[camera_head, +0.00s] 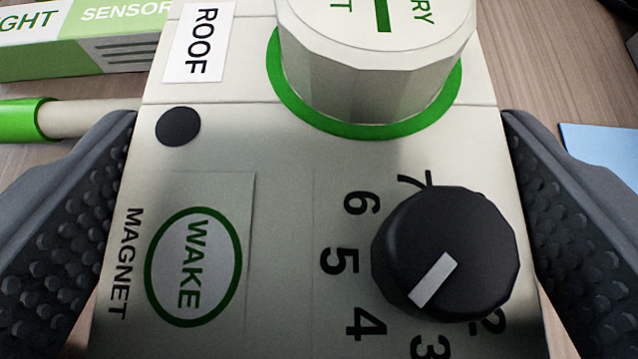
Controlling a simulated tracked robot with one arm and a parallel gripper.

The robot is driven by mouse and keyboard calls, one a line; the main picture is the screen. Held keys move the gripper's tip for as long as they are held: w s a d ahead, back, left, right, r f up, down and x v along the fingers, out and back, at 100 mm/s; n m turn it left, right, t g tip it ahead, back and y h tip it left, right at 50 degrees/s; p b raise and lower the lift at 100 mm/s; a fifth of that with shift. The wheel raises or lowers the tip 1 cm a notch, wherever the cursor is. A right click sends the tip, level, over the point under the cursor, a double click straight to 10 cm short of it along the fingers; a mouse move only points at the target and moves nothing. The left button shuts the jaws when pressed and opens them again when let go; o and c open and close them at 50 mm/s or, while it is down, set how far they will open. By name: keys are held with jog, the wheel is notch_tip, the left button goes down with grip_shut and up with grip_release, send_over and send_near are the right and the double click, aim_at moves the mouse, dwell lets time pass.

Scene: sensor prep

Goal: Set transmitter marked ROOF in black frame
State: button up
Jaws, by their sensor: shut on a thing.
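The transmitter (285,200) is a pale grey-white box that fills the middle of the view. A white label on it reads ROOF (200,43). It has a large round cap with a green ring (375,60), a black numbered dial (445,253) and a green oval reading WAKE beside the word MAGNET. My gripper (320,230) is shut on the transmitter, with one dark studded finger against its left side and one against its right. The transmitter's lower end is cut off by the picture edge. No black frame shows in this view.
A green and white box (90,40) with the word SENSOR lies at the upper left. A pale rod with a green end (45,119) is at the left. A blue flat item (600,148) lies at the right on the wooden table (550,70).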

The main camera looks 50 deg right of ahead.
jog(key=o, duration=1.1)
